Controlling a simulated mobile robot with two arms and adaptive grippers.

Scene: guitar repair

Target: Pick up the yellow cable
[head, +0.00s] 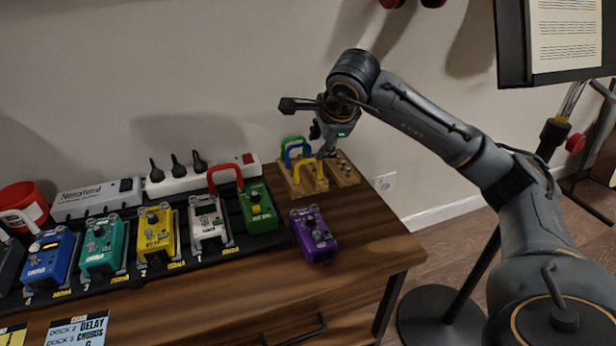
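The yellow cable (309,162) is a short arched patch cable standing in a wooden holder (291,188) at the back right of the table. A blue cable (292,147) and a green cable (284,145) stand just behind it in the same holder. My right gripper (322,152) points down directly above and behind the yellow cable, very close to it. Its fingers are small and partly hidden, so I cannot tell whether they touch the cable or how far apart they are. My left gripper is not in view.
A purple pedal (314,236) stands alone on the wooden table (360,240) in front of the holder. A pedalboard with several pedals, including a green one (258,208), runs to the left. A power strip (200,175) lies behind. A music stand (512,60) is at the right.

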